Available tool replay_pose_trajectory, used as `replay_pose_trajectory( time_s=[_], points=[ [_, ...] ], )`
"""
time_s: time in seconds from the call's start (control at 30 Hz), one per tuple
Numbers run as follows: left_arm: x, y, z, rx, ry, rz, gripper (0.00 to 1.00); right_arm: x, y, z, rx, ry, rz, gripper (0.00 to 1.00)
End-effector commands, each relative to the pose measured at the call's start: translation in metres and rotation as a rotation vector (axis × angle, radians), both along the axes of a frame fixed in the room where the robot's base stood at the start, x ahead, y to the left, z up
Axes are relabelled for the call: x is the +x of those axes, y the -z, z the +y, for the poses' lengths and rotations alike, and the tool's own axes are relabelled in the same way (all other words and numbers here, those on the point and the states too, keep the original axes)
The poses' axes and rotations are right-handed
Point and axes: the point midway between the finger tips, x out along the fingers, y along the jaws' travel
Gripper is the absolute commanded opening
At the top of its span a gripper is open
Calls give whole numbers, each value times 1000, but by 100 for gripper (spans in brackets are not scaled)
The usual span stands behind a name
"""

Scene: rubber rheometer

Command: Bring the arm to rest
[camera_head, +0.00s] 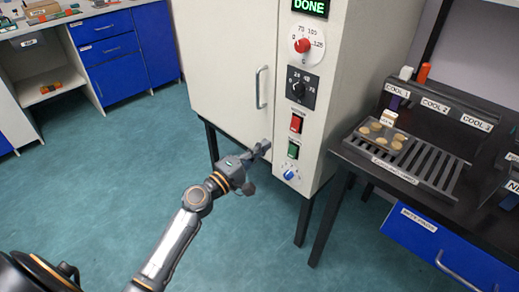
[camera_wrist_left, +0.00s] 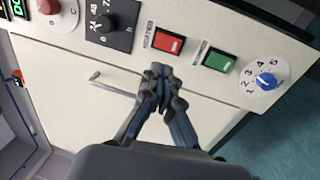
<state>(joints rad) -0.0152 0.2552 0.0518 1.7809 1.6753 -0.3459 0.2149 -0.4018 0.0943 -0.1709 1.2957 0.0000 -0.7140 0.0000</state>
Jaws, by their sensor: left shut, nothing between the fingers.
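My left gripper (camera_head: 262,148) is shut and empty in front of the cream oven-like cabinet, near the lower right of its closed door (camera_head: 230,70). In the left wrist view, the closed left gripper (camera_wrist_left: 160,75) shows in front of the panel edge, between the door handle (camera_wrist_left: 122,108) and the red switch (camera_wrist_left: 168,43). I cannot tell whether it touches the cabinet. My left arm (camera_head: 180,235) reaches in from the bottom left of the head view. My right gripper is in neither view.
The panel has a DONE display (camera_head: 309,6), a red knob (camera_head: 302,45), a green switch (camera_head: 293,149) and a blue knob (camera_head: 290,174). A black bench with a slotted rack (camera_head: 435,165) and a tray of tan discs (camera_head: 370,140) stands right. Teal floor (camera_head: 110,170) is open at left.

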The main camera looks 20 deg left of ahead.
Motion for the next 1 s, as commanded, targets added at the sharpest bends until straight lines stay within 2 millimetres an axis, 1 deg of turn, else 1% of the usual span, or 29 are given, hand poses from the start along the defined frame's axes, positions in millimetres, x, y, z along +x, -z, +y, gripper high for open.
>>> replay_pose_trajectory(
  time_s=[0.03,0.13,0.67,0.77,0.83,0.87,0.9,0.97,1.0],
  points=[
    [-4,0,2,-1,0,-1,0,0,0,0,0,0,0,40],
    [-8,1,3,-1,-1,0,0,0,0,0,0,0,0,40],
    [-8,1,3,-1,-1,-1,0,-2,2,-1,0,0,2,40],
    [-11,26,-2,61,4,37,0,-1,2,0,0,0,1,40],
    [-17,60,-10,150,15,89,0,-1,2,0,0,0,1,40],
    [-21,78,-14,198,23,116,0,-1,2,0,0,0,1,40],
    [-28,105,-19,270,37,157,0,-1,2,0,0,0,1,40],
    [-42,147,-27,386,66,223,0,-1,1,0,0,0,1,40],
    [-54,177,-32,466,93,267,0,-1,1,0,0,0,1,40]
  ],
)
